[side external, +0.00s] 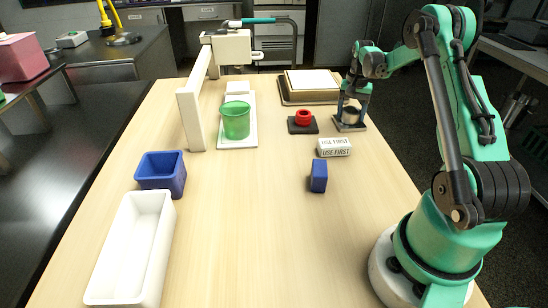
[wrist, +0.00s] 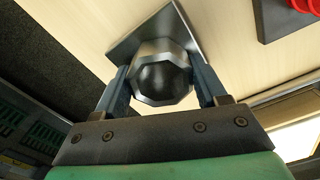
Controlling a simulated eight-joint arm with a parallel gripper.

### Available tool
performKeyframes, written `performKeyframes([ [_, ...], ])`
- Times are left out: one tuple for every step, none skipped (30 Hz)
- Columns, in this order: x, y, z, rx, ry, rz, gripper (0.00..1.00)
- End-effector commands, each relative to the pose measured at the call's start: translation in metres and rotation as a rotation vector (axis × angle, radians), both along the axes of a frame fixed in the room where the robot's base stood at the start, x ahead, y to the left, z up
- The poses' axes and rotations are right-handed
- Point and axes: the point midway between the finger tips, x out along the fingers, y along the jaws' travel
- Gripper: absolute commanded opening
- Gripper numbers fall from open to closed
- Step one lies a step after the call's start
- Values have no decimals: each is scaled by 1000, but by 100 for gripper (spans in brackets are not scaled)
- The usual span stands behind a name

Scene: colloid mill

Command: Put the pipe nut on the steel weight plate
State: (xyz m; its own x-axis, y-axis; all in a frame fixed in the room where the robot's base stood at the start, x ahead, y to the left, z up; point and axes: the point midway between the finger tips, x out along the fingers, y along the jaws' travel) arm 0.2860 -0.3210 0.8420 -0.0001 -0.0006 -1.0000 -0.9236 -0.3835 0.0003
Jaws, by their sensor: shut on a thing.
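The pipe nut (wrist: 162,80) is a grey metal piece with a many-sided outline and a dark round middle. My gripper (wrist: 163,88) is shut on it, one finger on each side. In the side external view, the nut (side external: 351,115) is between the fingers of my gripper (side external: 353,108), at the far right of the table. A flat grey square plate, apparently the steel weight plate (wrist: 176,22), lies directly beneath the nut; it also shows in the side external view (side external: 342,126). I cannot tell whether the nut touches the plate.
A red ring-shaped piece (side external: 303,117) sits on a dark square plate (side external: 296,130) just left. A white "USE FIRST" block (side external: 334,147) and blue block (side external: 319,177) stand nearer. A brown-and-white tray (side external: 311,87) is behind.

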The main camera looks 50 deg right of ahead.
Motion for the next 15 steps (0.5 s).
performKeyframes([
  [0,0,0,0,0,0,0],
  [0,0,0,0,0,0,0],
  [0,0,0,0,0,0,0],
  [0,0,0,0,0,0,0],
  [0,0,0,0,0,0,0],
  [0,0,-1,0,0,0,0],
  [0,0,-2,0,0,0,0],
  [0,0,-3,0,0,0,68],
  [0,0,-2,0,0,0,79],
  [0,0,-2,0,0,0,88],
  [0,0,-2,0,0,0,96],
  [0,0,-2,0,0,0,97],
  [0,0,-2,0,0,0,97],
  [0,0,-2,0,0,0,97],
  [0,0,-2,0,0,0,97],
])
